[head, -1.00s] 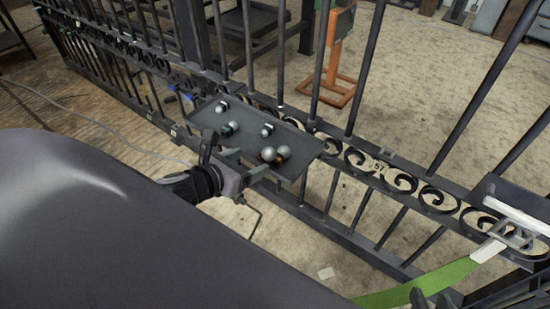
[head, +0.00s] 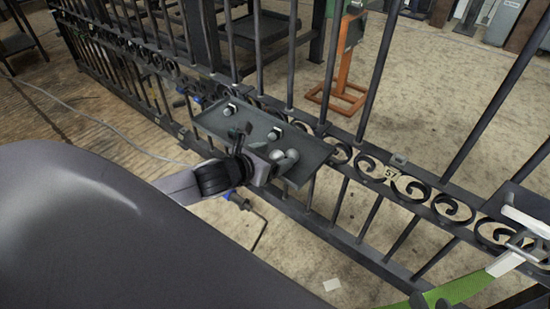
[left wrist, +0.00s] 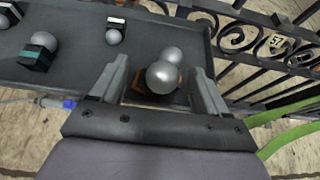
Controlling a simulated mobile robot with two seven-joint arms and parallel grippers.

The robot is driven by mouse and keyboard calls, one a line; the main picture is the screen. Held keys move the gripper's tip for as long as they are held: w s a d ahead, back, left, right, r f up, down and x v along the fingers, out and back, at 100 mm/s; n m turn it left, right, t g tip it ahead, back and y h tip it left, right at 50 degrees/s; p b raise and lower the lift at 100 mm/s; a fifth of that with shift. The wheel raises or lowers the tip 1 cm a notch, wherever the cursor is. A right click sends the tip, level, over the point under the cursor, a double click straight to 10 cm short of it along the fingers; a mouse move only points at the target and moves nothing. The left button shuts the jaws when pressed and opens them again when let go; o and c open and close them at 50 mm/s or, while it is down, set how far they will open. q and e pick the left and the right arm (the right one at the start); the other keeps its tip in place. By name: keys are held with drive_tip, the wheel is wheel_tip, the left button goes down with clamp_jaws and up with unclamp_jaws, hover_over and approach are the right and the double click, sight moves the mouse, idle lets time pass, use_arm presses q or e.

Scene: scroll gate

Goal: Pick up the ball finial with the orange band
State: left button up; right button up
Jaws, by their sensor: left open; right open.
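In the left wrist view a silver ball finial with the orange band (left wrist: 163,77) lies on the dark tray, its orange part partly hidden beside the ball. A second silver ball (left wrist: 171,54) is right behind it, apparently touching. My left gripper (left wrist: 160,84) is open, with one finger on each side of the near ball. In the head view my left gripper (head: 268,160) is low over the tray's front right part, by the paired balls (head: 287,158), and hides the orange band.
The tray (head: 225,127) hangs on a black scroll gate (head: 412,187). A finial with a teal band (left wrist: 38,52) and one with a white band (left wrist: 115,32) sit farther left on it. Upright bars rise behind. A green strap (head: 470,287) runs at lower right.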

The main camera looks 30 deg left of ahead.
use_arm(q)
clamp_jaws()
drive_tip(key=shift+s, duration=0.1)
